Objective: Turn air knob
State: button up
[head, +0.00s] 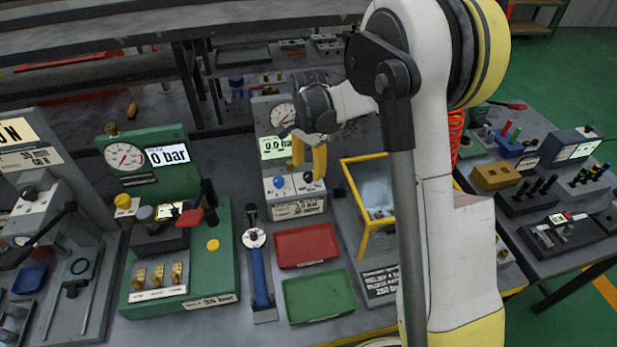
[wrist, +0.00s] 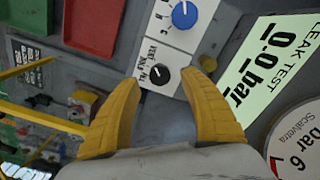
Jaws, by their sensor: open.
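The leak test panel (head: 278,198) stands at the back middle of the bench, with a round gauge and a 0.0 bar display. Its white face carries a blue knob (wrist: 184,15) and a black knob (wrist: 160,75) with small lettering beside it. I cannot read clearly which one is marked air. The blue knob also shows in the head view (head: 279,182). My gripper (wrist: 160,82) is open and empty, its yellow fingers pointing at the panel. In the wrist view the black knob appears between the fingertips. I cannot tell the remaining gap or any contact.
A red tray (head: 306,246) and a green tray (head: 312,298) lie in front of the panel. A yellow-framed bin (head: 358,228) stands close to its right. A green gauge rig (head: 175,240) stands to the left. Another bench with blocks is at the right.

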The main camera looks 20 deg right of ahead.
jog(key=shift+f+b, duration=0.3)
jog(key=shift+f, duration=1.15)
grip_shut()
